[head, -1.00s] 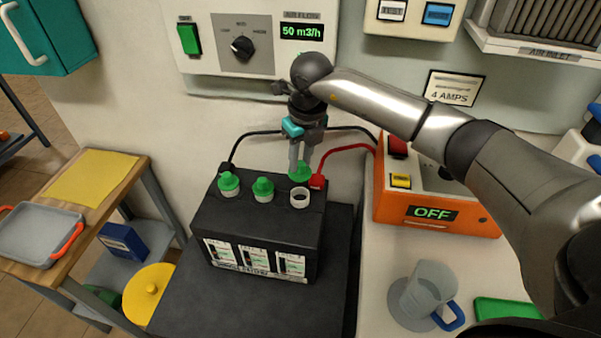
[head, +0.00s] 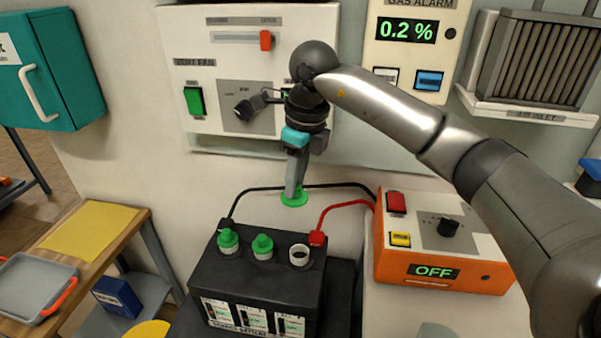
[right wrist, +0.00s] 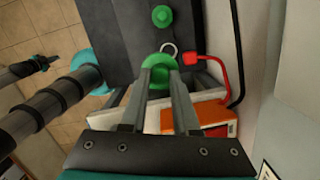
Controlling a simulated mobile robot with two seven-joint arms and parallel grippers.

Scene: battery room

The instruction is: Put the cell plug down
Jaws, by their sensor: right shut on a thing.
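My right gripper (head: 295,187) is shut on a green cell plug (head: 294,198), held in the air above the back of the black battery (head: 260,277). In the right wrist view the plug (right wrist: 158,66) sits between the two fingertips. Two other green plugs, the left one (head: 228,240) and the middle one (head: 263,246), sit in their cells. The right cell's white ring opening (head: 300,256) is uncovered. In the right wrist view this ring (right wrist: 170,48) is partly hidden by the held plug.
Black (head: 247,200) and red (head: 341,206) cables run from the battery to the orange charger (head: 440,262), which reads OFF. A wooden bench (head: 137,222) with a grey tray (head: 35,283) and yellow cloth (head: 92,229) stands at left. A wall panel (head: 262,70) is close behind my gripper.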

